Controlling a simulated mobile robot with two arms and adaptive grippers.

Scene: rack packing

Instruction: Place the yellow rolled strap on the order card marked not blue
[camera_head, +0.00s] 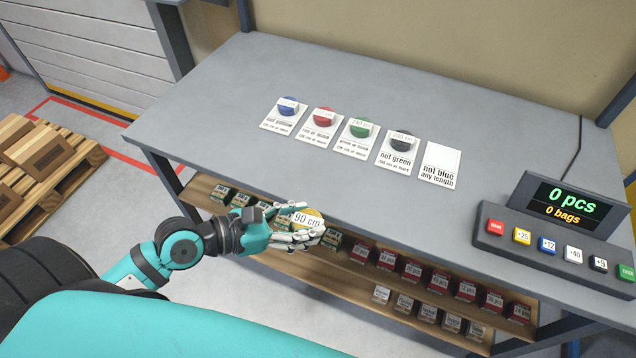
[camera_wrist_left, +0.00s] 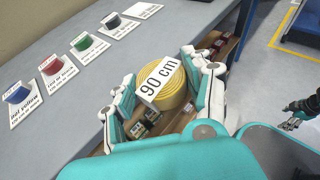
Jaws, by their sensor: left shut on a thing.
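The yellow rolled strap (camera_wrist_left: 174,90), labelled "90 cm", is held between the fingers of my left gripper (camera_head: 300,232). In the head view it is in front of the table's near edge, above the lower shelf, mostly hidden by its label and my fingers. The order card marked "not blue, any length" (camera_head: 440,164) lies at the right end of the row of cards and is bare. My right gripper (camera_wrist_left: 298,114) shows small and dark at the right of the left wrist view, away from the strap; its opening is unclear.
Other cards hold blue (camera_head: 287,105), red (camera_head: 323,117), green (camera_head: 360,128) and black (camera_head: 402,142) rolls on the grey table (camera_head: 260,75). A counter display with coloured buttons (camera_head: 555,225) stands at the right. Small boxes line the shelf below (camera_head: 340,275).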

